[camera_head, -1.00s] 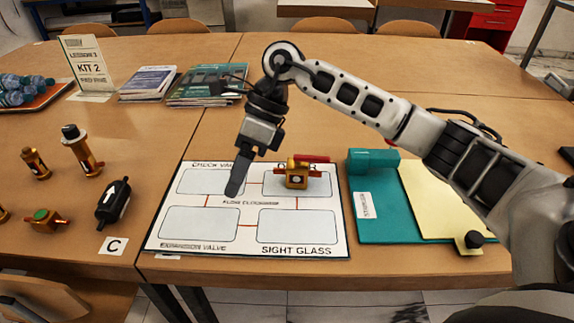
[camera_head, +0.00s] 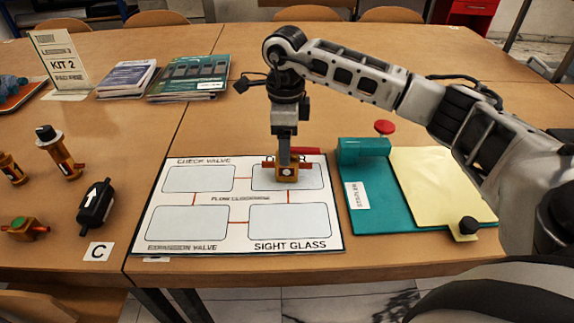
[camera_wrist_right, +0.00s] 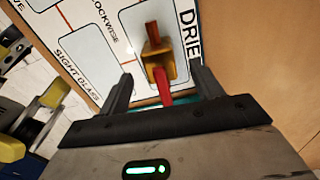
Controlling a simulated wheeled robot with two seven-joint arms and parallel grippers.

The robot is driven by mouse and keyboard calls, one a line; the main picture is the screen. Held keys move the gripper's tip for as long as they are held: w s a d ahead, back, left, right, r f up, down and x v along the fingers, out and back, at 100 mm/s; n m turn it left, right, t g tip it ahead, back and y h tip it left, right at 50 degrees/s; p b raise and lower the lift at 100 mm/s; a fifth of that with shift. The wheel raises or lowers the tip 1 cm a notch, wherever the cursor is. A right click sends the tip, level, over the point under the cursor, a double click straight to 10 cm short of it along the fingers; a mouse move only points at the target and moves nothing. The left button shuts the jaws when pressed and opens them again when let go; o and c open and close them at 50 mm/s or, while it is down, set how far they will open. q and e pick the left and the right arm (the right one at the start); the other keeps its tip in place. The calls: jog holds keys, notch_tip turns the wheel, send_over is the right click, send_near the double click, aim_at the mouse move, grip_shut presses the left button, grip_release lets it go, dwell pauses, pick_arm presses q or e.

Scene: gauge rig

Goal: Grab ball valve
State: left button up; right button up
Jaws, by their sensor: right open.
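The ball valve (camera_head: 289,174) is a brass body with a red lever. It sits in the top right box, partly over the label, of the white diagram board (camera_head: 240,241). My right gripper (camera_head: 284,160) points down at the valve and hides part of it in the head view. In the right wrist view, the open right gripper (camera_wrist_right: 162,90) has a finger on each side of the valve's red lever (camera_wrist_right: 162,86); the brass body (camera_wrist_right: 158,66) lies just beyond the fingertips. I cannot tell whether the fingers touch it. My left gripper is out of view.
A red round thing (camera_head: 385,127) stands behind. Brass fittings (camera_head: 60,153) and a black arrow-marked cylinder (camera_head: 96,204) stand left. Booklets (camera_head: 190,76) lie behind.

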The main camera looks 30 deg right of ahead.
notch_tip(320, 180, down, 5)
jog(key=shift+s+d+f, duration=0.1)
dwell(0.3)
jog(key=c, duration=1.3)
